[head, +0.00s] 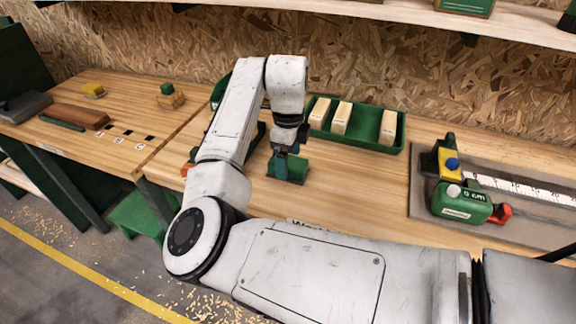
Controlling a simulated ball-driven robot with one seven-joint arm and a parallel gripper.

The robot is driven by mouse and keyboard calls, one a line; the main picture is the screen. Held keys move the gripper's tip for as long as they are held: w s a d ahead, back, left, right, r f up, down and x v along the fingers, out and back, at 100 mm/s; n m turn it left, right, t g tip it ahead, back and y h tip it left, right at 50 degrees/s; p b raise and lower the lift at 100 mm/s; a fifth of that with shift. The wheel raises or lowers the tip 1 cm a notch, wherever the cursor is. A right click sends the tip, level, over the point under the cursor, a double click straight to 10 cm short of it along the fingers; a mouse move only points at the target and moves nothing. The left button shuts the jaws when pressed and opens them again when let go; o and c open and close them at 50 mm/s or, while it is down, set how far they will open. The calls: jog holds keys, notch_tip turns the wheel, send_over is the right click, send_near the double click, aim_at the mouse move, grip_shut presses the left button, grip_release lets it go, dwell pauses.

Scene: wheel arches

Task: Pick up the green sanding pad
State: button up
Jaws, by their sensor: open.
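The green sanding pad (297,169) is a small block lying on the wooden workbench, near the middle of the picture. My gripper (284,168) points down right at the pad, in front of its left part. Its fingers look dark and teal and blend with the pad, so I cannot tell how they sit around it. The pad appears to rest on the bench top.
A green tray (399,140) with pale wooden blocks (341,117) stands behind the pad. A green measuring device (461,203) with a ruler lies on a grey mat at the right. Another bench (80,150) stands at the left. A shelf (400,10) runs above.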

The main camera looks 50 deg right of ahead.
jog(key=shift+f, duration=1.1)
jog(key=c, duration=1)
